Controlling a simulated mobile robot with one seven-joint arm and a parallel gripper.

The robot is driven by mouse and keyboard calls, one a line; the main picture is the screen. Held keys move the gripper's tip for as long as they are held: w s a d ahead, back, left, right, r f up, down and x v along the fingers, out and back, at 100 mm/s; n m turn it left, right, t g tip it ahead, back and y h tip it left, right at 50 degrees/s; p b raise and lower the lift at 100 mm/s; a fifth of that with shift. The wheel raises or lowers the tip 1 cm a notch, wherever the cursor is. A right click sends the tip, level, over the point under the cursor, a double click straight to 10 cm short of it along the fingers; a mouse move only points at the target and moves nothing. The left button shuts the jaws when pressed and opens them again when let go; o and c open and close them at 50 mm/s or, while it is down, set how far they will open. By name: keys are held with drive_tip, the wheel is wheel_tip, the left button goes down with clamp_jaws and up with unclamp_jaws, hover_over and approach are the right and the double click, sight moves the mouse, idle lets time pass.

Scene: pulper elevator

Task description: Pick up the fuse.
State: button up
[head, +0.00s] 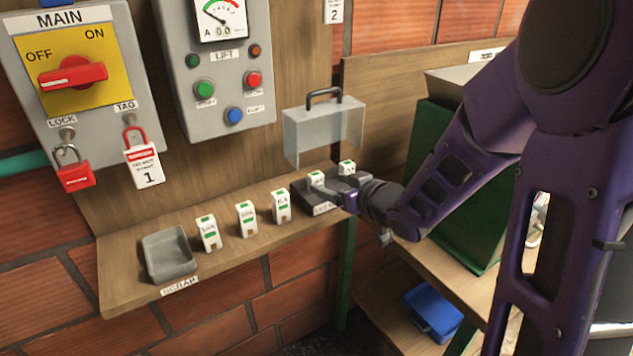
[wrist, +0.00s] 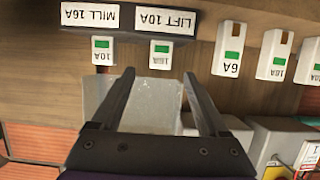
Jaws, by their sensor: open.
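A dark fuse holder (head: 322,209) sits at the right end of the wooden shelf. It holds two white fuses with green windows, a left one (head: 316,178) and a right one (head: 347,167). In the upside-down wrist view, a fuse marked 10A (wrist: 103,50) is by the MILL 16A label, and one that seems to read 16A (wrist: 160,53) is by the LIFT 10A label.
A clear cover (head: 322,130) with a black handle stands raised behind the holder. A grey SCRAP tray (head: 168,253) is at the shelf's left end. The MAIN switch box (head: 65,80), red padlock (head: 74,170) and LIFT panel (head: 215,70) are above. A green box (head: 440,190) stands right.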

sight(318, 178)
drive_tip(key=x, duration=0.7)
drive_tip(key=shift+w+a, duration=0.25)
clamp_jaws()
